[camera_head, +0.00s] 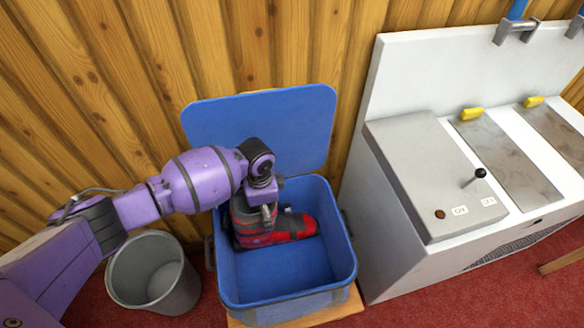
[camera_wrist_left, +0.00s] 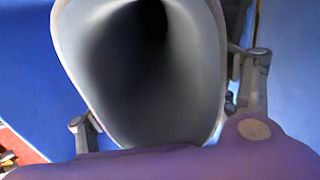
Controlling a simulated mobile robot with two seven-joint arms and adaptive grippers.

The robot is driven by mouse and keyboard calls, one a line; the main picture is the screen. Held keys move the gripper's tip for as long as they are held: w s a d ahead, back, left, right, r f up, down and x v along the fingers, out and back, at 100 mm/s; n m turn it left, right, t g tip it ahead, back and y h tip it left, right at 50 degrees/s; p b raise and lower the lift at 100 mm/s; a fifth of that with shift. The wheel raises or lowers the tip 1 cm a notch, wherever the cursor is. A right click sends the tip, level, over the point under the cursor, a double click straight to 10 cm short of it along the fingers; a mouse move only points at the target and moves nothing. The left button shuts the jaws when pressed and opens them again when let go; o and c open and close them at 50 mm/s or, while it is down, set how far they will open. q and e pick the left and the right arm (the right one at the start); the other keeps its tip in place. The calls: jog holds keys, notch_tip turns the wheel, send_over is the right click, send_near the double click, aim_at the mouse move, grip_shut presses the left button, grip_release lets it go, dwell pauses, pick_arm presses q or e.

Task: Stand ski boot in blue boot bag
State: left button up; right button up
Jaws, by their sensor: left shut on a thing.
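The ski boot (camera_head: 298,226), red and black with a grey cuff, is upright inside the open blue boot bag (camera_head: 298,304). Its toe points right and it is close to the bag's back wall. I cannot tell whether its sole touches the bag floor. My left gripper (camera_head: 267,210) is shut on the boot at its cuff. In the left wrist view the boot's hollow grey cuff (camera_wrist_left: 72,35) fills the middle, between the fingers. The bag's raised lid (camera_head: 262,125) stands behind. My right gripper is not in view.
A grey bin (camera_head: 150,272) stands left of the bag, beneath my left arm. A white bench (camera_head: 385,235) with a grey machine box (camera_head: 430,175) and lever stands close on the right. A wooden wall (camera_head: 110,120) is behind. The bag's front part is empty.

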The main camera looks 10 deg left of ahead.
pick_arm(q)
notch_tip(320, 180, down, 4)
jog(key=shift+f+b, duration=0.25)
jog(key=shift+b, duration=0.75)
jog(key=shift+f+b, duration=0.65)
jog(key=shift+f, duration=0.6)
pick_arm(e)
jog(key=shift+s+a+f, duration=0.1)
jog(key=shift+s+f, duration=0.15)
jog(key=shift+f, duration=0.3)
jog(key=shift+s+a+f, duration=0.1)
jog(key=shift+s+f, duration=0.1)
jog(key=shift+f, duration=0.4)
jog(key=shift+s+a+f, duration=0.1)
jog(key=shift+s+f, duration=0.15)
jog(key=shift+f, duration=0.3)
pick_arm(q)
jog(key=o, duration=2.1)
jog(key=shift+c, duration=0.2)
jog(key=shift+o, duration=0.5)
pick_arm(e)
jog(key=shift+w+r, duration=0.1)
pick_arm(q)
jog(key=shift+s+f, duration=0.1)
jog(key=shift+s, duration=0.05)
notch_tip(320, 180, up, 12)
